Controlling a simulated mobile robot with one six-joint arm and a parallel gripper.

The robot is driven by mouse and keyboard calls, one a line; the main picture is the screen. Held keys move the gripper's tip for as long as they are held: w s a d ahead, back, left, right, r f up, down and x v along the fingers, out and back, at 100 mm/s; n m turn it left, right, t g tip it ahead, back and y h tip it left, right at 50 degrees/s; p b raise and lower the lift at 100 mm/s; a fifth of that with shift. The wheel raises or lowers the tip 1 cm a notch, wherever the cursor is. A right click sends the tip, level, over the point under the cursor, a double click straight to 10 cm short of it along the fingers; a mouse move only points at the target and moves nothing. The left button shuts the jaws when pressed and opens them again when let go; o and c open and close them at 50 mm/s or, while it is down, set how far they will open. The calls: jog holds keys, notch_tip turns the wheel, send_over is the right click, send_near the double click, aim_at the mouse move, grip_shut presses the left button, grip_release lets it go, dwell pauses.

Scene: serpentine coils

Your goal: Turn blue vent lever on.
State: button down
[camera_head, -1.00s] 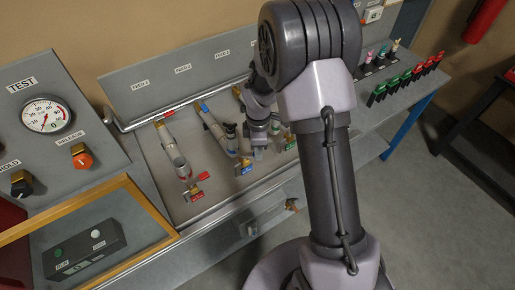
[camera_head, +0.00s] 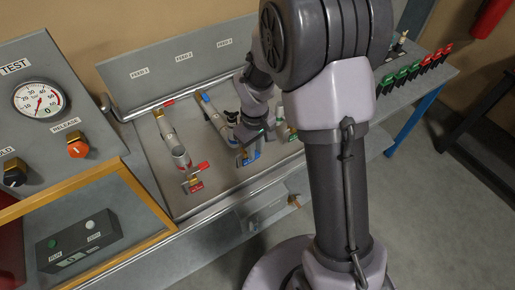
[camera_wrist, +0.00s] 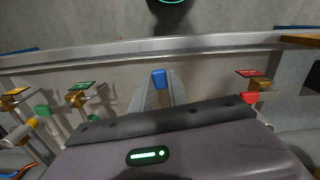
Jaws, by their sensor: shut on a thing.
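The blue vent lever (camera_wrist: 158,79) shows as a small blue handle at the tips of my gripper (camera_wrist: 160,90) in the wrist view, between the two grey fingers. My gripper (camera_head: 246,150) is shut on it, low over the front end of the middle pipe line.
A red lever (camera_wrist: 250,98) and red tag (camera_wrist: 249,73) stand to the right in the wrist view. Green levers (camera_wrist: 77,101) stand to the left. In the head view, a gauge panel (camera_head: 80,100) and a wood-framed box (camera_head: 120,169) are at the left.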

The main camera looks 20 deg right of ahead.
jog(key=shift+s+a+m+b, duration=0.1)
jog(key=shift+a+m+b, duration=0.25)
jog(key=shift+m, duration=0.55)
jog(key=c, duration=1.3)
grip_release()
notch_tip(320, 180, up, 18)
jog(key=p, duration=0.4)
jog(key=shift+f, duration=0.25)
